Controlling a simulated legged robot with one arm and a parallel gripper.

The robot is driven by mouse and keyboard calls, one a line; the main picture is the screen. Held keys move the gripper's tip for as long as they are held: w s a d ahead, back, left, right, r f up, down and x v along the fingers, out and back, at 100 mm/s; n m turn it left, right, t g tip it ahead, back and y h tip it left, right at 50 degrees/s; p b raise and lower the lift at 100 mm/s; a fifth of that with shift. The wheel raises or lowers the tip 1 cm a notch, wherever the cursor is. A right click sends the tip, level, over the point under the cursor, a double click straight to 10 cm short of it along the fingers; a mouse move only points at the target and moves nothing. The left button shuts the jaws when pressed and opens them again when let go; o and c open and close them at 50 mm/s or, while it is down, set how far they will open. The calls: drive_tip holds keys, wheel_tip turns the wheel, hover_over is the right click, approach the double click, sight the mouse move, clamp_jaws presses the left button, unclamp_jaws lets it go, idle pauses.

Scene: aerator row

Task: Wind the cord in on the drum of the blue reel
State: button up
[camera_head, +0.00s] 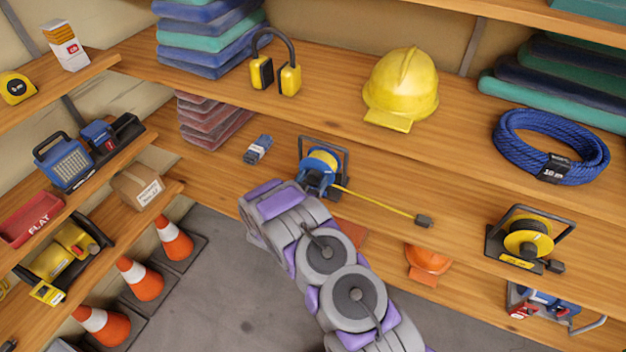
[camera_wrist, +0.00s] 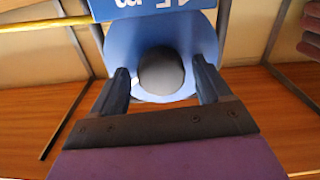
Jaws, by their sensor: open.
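The blue reel (camera_head: 316,181) stands on the middle shelf in a dark frame, with yellow cord on its drum. Its yellow cord (camera_head: 375,202) runs out to the right along the shelf and ends at a dark plug (camera_head: 424,220). In the wrist view a round grey knob (camera_wrist: 161,73) sits in front of the reel's blue disc (camera_wrist: 120,42). My gripper (camera_wrist: 163,80) is open, with one finger on each side of the knob. I cannot tell whether the fingers touch it. In the head view my arm hides the gripper and part of the reel.
A yellow reel (camera_head: 527,243) in a dark frame stands further right. A small blue-grey item (camera_head: 257,149) lies left of the blue reel. The shelf above holds a yellow helmet (camera_head: 402,84), ear defenders (camera_head: 275,72) and a coiled blue rope (camera_head: 512,140).

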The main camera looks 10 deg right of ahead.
drive_tip(key=shift+w+a, duration=0.15)
drive_tip(key=shift+a, duration=0.2)
drive_tip(key=shift+d, duration=0.4)
drive_tip(key=c, duration=0.4)
drive_tip(key=shift+a, duration=0.15)
drive_tip(key=c, duration=0.6)
